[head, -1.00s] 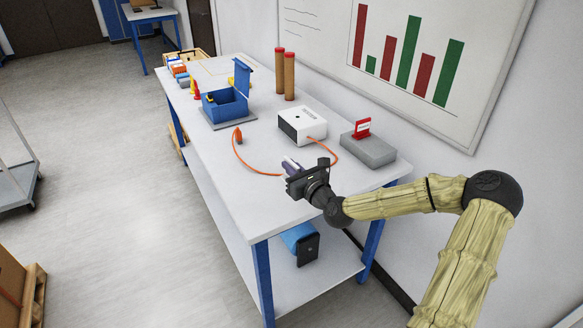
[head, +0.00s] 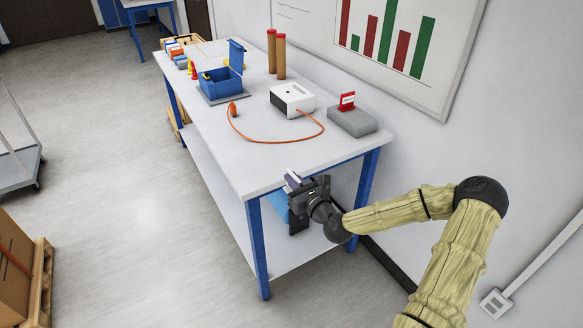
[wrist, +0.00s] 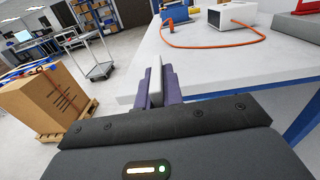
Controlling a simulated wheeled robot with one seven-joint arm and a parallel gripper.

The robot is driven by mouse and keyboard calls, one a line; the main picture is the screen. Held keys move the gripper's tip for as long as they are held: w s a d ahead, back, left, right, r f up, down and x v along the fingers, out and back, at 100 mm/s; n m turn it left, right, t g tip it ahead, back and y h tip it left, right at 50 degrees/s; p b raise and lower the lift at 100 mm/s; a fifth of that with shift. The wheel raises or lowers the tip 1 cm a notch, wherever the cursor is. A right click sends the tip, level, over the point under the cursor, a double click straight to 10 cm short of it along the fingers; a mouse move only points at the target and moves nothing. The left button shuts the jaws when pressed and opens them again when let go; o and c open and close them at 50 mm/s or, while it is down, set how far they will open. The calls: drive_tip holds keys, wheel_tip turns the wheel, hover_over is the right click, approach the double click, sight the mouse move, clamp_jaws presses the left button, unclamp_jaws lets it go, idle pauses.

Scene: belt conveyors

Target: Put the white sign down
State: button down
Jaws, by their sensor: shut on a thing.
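My gripper (head: 297,181) is just off the near end of the white-topped table (head: 262,170), around the height of its top. In the wrist view its two purple fingers (wrist: 158,88) are shut on a thin white piece (wrist: 156,72), seen nearly edge-on, which I take for the white sign. Only a small pale part of the white sign (head: 293,177) shows in the head view. Its face and lower part are hidden by the fingers. I see it touching nothing but the gripper.
A red sign (head: 347,101) stands on a grey block (head: 353,121). A white box (head: 292,100) with an orange cable (head: 272,142), a blue open box (head: 220,80) and two brown cylinders (head: 276,55) stand farther back. The tabletop's near left part is clear.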

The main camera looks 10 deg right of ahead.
drive_tip(key=s+f, duration=0.6)
drive_tip(key=f, duration=0.2)
drive_tip(key=shift+s+a+f+m+h, duration=0.3)
drive_tip(key=shift+s+a, duration=0.05)
